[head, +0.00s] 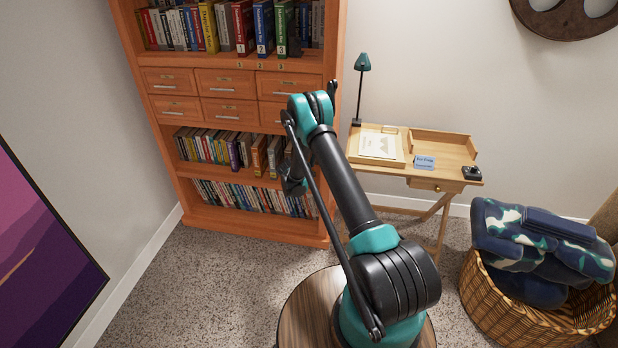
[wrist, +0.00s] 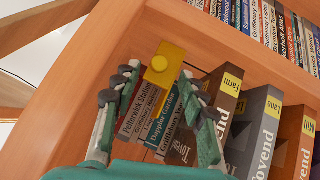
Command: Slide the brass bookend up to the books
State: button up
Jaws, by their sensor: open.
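The yellow brass bookend (wrist: 163,66), with a round knob, shows in the wrist view between the fingertips of my gripper (wrist: 160,98). The fingers are open, one to each side, and I cannot tell whether either touches it. Books (wrist: 141,118) with grey and teal spines appear just beyond and below the bookend, partly hidden by it and the right finger. I cannot tell whether bookend and books touch. In the head view my gripper (head: 292,182) is at the right part of the lower open shelf, and the bookend cannot be made out there.
The wooden bookcase (head: 230,225) has a side panel and shelf boards close around my gripper. A small desk (head: 440,177) and a wicker basket (head: 535,325) stand to the right.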

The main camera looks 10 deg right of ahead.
jog(key=shift+x, duration=1.7)
grip_shut()
